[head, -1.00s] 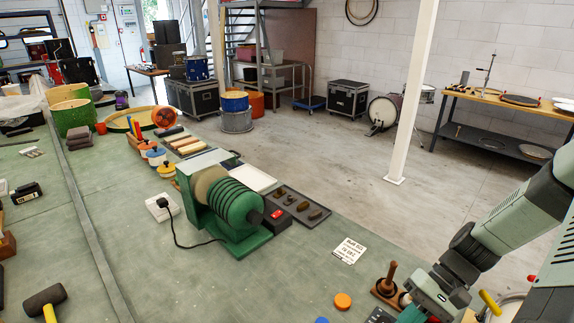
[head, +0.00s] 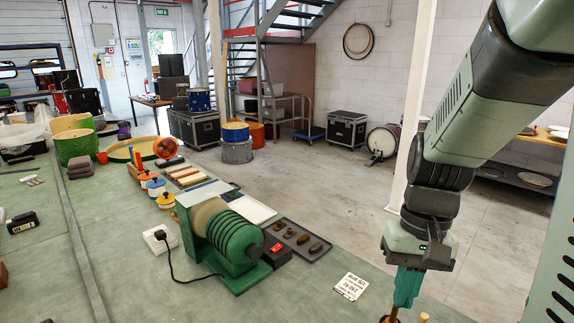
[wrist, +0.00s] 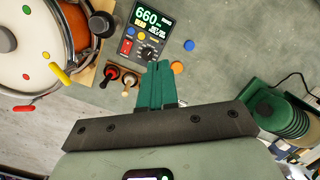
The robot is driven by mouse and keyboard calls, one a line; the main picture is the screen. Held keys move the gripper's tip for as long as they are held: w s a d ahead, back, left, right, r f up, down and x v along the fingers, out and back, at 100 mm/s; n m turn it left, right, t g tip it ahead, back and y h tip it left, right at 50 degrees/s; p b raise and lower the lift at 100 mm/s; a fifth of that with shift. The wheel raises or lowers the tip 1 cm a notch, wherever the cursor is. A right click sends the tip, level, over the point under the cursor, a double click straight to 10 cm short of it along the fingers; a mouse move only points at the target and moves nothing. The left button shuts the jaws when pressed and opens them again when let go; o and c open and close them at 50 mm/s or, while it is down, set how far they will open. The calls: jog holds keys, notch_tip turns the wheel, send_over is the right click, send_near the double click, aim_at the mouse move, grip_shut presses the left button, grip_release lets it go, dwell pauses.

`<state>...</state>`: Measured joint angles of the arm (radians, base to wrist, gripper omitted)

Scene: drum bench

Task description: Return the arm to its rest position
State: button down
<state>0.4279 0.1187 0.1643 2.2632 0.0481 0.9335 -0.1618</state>
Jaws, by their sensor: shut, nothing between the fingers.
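My gripper (head: 403,300) hangs at the lower right of the head view, pointing down beyond the right side of the white printed card. Its green fingers are together and hold nothing; they also show in the wrist view (wrist: 158,75). In the wrist view the fingertips point towards a control box (wrist: 150,32) with a lit display and a red switch. A red-and-black handled tool (wrist: 113,75) and a wooden-handled tool (wrist: 129,83) stand just left of the fingers. No gap shows between the fingers.
The white card (head: 350,286) lies flat. A drum (wrist: 35,50) is at the wrist view's upper left; an orange disc (wrist: 178,68) lies near the fingers.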

jog(key=s+a+r+n+t, duration=0.1)
jog(key=s+a+r+t, duration=0.2)
jog(key=r, duration=0.4)
jog(key=s+a+r+n+t+h, duration=0.1)
jog(key=s+a+r+t, duration=0.3)
jog(key=r, duration=0.3)
jog(key=shift+s+a+r, duration=0.2)
jog(key=shift+s, duration=0.55)
